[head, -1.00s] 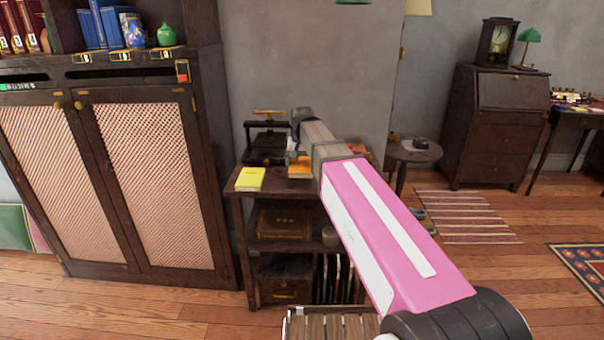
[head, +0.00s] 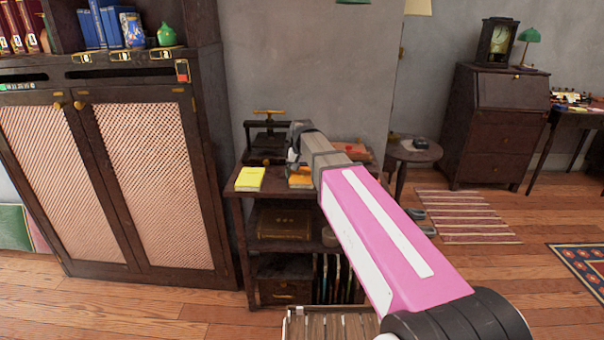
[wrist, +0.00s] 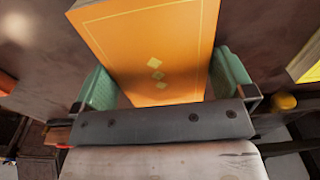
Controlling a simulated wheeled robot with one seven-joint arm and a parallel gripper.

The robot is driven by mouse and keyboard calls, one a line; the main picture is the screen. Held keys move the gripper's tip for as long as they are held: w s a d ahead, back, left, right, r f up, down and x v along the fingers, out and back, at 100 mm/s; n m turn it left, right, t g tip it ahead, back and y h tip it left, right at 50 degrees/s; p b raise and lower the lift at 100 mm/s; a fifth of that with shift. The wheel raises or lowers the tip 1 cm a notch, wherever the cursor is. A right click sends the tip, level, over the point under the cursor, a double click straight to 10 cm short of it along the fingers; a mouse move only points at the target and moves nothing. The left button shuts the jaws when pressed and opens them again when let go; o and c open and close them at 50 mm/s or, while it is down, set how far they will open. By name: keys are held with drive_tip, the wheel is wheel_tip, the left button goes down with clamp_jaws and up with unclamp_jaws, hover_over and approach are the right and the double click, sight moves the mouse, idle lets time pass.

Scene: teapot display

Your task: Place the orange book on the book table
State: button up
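The orange book (head: 300,179) lies flat on the top of the dark wooden book table (head: 232,193), to the right of a yellow book (head: 250,179). My gripper (head: 293,157) is just above and behind the orange book in the head view, partly hidden by my arm. In the wrist view the orange book (wrist: 155,45) shows its cover with pale diamonds between the green fingers of my gripper (wrist: 165,82). The fingers are spread wide, one at each side of the book. Any contact with its edges is hard to tell.
A book press (head: 267,140) stands at the back of the tabletop. A reddish-orange item (head: 352,149) lies at the right behind my arm. A tall cabinet (head: 150,180) stands close on the left, and a small round table (head: 414,152) on the right.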

sight(302, 175)
wheel_tip(302, 175, up, 12)
drive_tip(key=shift+s+r, duration=0.15)
drive_tip(key=shift+s, duration=0.2)
idle(0.5)
